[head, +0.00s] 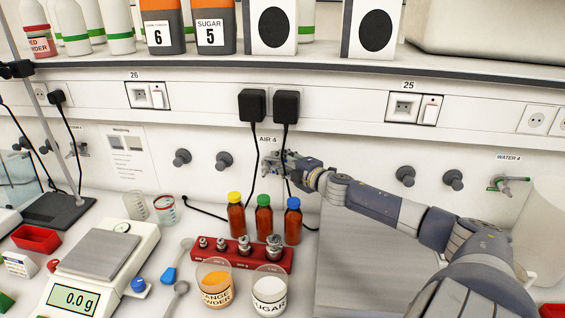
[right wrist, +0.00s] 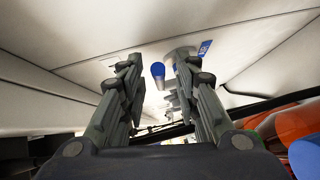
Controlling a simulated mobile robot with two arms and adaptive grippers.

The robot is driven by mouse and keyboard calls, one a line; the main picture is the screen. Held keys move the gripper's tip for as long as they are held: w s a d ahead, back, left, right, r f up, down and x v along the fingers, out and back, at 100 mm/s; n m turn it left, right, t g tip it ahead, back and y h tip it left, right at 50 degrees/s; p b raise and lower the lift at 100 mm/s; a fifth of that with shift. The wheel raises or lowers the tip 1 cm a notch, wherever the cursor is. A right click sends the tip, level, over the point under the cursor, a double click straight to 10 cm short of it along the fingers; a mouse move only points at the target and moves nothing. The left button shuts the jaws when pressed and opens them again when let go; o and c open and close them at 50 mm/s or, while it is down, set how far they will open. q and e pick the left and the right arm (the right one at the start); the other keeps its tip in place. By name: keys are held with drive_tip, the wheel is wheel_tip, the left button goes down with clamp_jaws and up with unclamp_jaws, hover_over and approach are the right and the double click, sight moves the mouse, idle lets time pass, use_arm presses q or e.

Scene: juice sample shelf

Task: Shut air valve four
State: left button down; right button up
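Air valve four is on the wall panel under the label "AIR 4" (head: 268,140), mostly hidden by my right gripper and the black cords in the head view. In the right wrist view its blue handle (right wrist: 158,70) shows between the fingertips, below a grey mount and a blue label (right wrist: 205,47). My right gripper (head: 276,161) is at the valve with its fingers apart, one on each side of the blue handle in the wrist view. I cannot tell whether a finger touches it. My left gripper is not in view.
Two black plugs (head: 252,105) hang cords close beside the gripper. Brown bottles with yellow, green and blue caps (head: 293,222) stand below it, behind a red weight rack (head: 240,256). A balance (head: 100,258) is at left. Valve "WATER 4" (head: 510,180) is at right.

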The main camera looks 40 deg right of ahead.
drive_tip(key=shift+s, duration=0.1)
drive_tip(key=s+a+r, duration=0.1)
drive_tip(key=s, duration=1)
drive_tip(key=shift+s+a+r, duration=0.25)
drive_tip(key=shift+s+r, duration=0.05)
drive_tip(key=shift+r, duration=0.05)
drive_tip(key=shift+f, duration=0.1)
idle(0.8)
